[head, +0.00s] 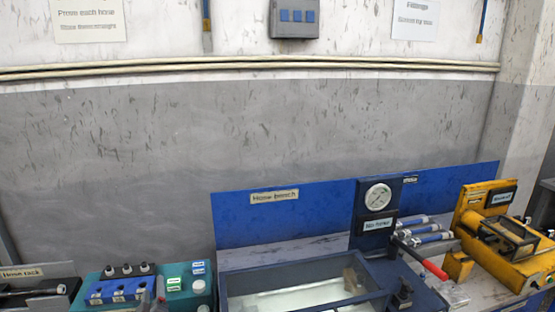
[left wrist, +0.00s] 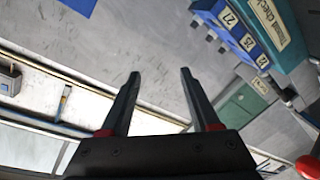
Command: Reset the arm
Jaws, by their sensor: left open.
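My left gripper shows in the left wrist view (left wrist: 159,75), its two dark fingers spread apart with nothing between them. Behind the fingers is the grey wall, with no object touching them. In the head view, only a small part of the left gripper may show at the bottom edge, near the teal unit; it is too small to tell clearly. My right gripper is in neither view.
A teal unit (head: 181,298) with blue blocks stands at the lower left. The blue hose bench panel (head: 325,205), a pressure gauge (head: 378,197), a red-handled lever (head: 432,268) and a yellow machine (head: 462,266) stand right. The wall above is clear of obstacles near the bench.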

